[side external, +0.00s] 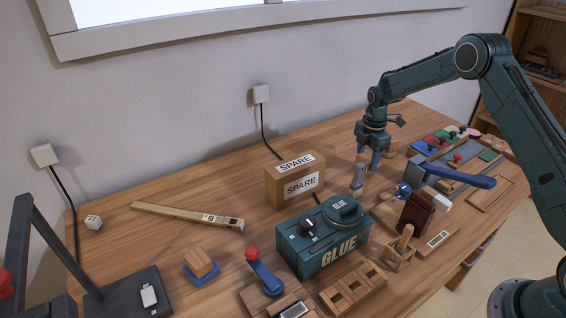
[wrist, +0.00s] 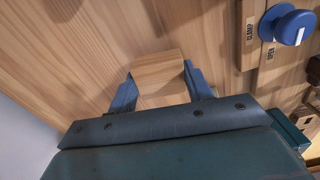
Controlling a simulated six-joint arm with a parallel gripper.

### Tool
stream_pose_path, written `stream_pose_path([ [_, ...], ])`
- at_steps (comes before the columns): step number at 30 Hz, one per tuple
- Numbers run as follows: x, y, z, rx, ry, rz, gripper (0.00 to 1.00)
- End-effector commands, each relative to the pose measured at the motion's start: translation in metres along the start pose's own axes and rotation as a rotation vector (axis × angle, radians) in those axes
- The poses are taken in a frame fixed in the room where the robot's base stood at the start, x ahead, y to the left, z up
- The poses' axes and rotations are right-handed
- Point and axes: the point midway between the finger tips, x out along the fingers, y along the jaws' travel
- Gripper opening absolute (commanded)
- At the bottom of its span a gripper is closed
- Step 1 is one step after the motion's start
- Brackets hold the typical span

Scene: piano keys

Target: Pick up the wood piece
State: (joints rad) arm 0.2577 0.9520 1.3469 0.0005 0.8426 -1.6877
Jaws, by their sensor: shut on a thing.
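In the wrist view, a light wood piece (wrist: 159,72) sits between the two blue fingers of my gripper (wrist: 160,88), with a finger against each side. My gripper is shut on it. In the side view, my gripper (side external: 368,158) points down over the back right part of the table, behind the green glue machine. The wood piece is too small and too covered by the fingers there to make out clearly. I cannot tell whether it touches the table.
The green glue machine (side external: 325,240) and a cardboard SPARE box (side external: 295,184) stand left of my gripper. A blue-handled tool (side external: 455,175) and a clamp with a blue knob (wrist: 292,27) are close on the right. Another wood block (side external: 199,262) lies on a blue base at front left.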

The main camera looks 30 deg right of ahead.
Motion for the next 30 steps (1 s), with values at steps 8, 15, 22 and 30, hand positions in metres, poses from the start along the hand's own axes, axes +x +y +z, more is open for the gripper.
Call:
stream_pose_path([
  [8,-0.054,0.001,0.000,0.000,0.000,0.005,0.28],
  [15,-0.107,0.001,0.000,0.000,0.000,0.005,0.28],
  [22,-0.147,0.000,0.000,0.000,0.000,0.002,0.28],
  [30,-0.171,0.000,0.000,0.000,0.000,0.001,0.28],
])
